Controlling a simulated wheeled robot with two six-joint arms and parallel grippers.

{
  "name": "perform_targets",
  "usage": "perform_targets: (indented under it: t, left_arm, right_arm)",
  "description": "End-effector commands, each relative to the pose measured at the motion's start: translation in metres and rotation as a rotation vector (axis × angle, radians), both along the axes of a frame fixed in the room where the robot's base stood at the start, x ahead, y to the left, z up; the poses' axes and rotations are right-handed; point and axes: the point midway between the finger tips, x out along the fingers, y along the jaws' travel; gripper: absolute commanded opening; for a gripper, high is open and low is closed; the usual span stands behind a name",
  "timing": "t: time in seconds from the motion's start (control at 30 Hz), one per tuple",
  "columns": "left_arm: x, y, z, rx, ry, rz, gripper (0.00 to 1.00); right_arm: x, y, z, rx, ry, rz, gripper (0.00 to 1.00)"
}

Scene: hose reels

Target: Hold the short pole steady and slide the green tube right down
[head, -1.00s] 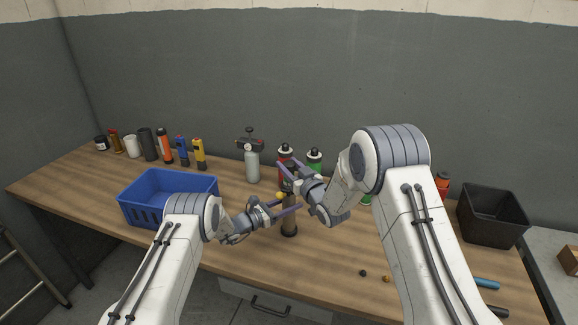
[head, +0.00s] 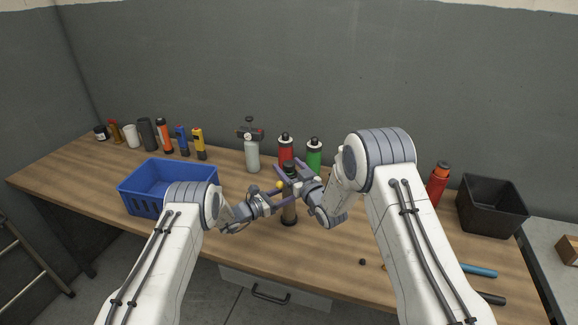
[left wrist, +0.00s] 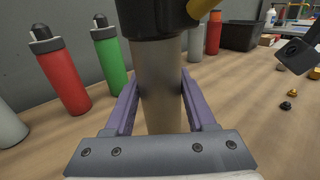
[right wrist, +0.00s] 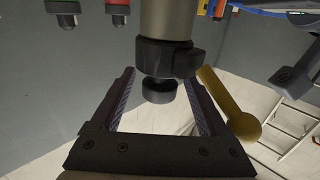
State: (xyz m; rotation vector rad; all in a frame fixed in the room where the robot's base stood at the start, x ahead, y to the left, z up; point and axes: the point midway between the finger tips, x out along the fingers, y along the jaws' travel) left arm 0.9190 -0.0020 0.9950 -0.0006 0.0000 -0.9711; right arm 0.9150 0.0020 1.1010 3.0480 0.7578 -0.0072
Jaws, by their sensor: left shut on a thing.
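The short pole (head: 289,213) stands upright on the bench, with a dark foot, a black collar and a yellow-knobbed lever (head: 279,186). My left gripper (head: 287,203) is shut on its grey-tan shaft (left wrist: 160,85), just below the collar in the left wrist view. My right gripper (head: 286,177) is at the pole's top. In the right wrist view its fingers (right wrist: 158,98) are apart, with the black end cap (right wrist: 159,91) showing between them, not pinched. I make out no green tube on the pole; a green bottle (head: 314,155) stands behind.
A red bottle (head: 285,149) and a grey cylinder with a valve (head: 252,155) stand behind the pole. A blue crate (head: 140,204) is at left, a black bin (head: 490,211) at right. Small knobs (head: 362,262) lie near the front. Bench front centre is mostly clear.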

Motion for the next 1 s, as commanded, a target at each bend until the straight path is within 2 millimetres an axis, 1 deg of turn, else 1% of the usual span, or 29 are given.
perform_targets:
  t: [0.2, 0.33, 0.47, 0.7, 0.8, 0.9, 1.0]
  left_arm:
    - [0.0, 0.0, 0.0, 0.001, -0.001, 0.001, 0.0]
    - [0.0, 0.0, 0.0, 0.001, 0.0, 0.001, 0.0]
    - [0.0, 0.0, 0.0, 0.001, 0.0, 0.001, 0.0]
    - [0.0, 0.0, 0.0, 0.001, 0.0, 0.001, 0.0]
    - [0.0, 0.0, 0.0, 0.001, 0.0, 0.001, 0.0]
    - [0.0, 0.0, 0.0, 0.001, 0.0, 0.001, 0.0]
    - [0.0, 0.0, 0.0, 0.002, -0.001, 0.001, 0.0]
  right_arm:
    - [-0.001, 0.0, 0.002, 0.001, -0.003, 0.0, 0.78]
    - [-0.009, -0.005, 0.001, 0.0, -0.001, 0.0, 0.78]
    - [-0.028, -0.015, 0.001, 0.001, 0.0, 0.0, 0.78]
    - [-0.073, -0.04, 0.001, 0.0, 0.001, -0.002, 0.78]
    - [-0.088, -0.047, 0.001, 0.001, 0.0, -0.002, 0.78]
    - [-0.098, -0.053, 0.001, 0.001, 0.0, -0.001, 0.78]
    - [-0.104, -0.055, 0.001, 0.0, -0.001, 0.0, 0.78]
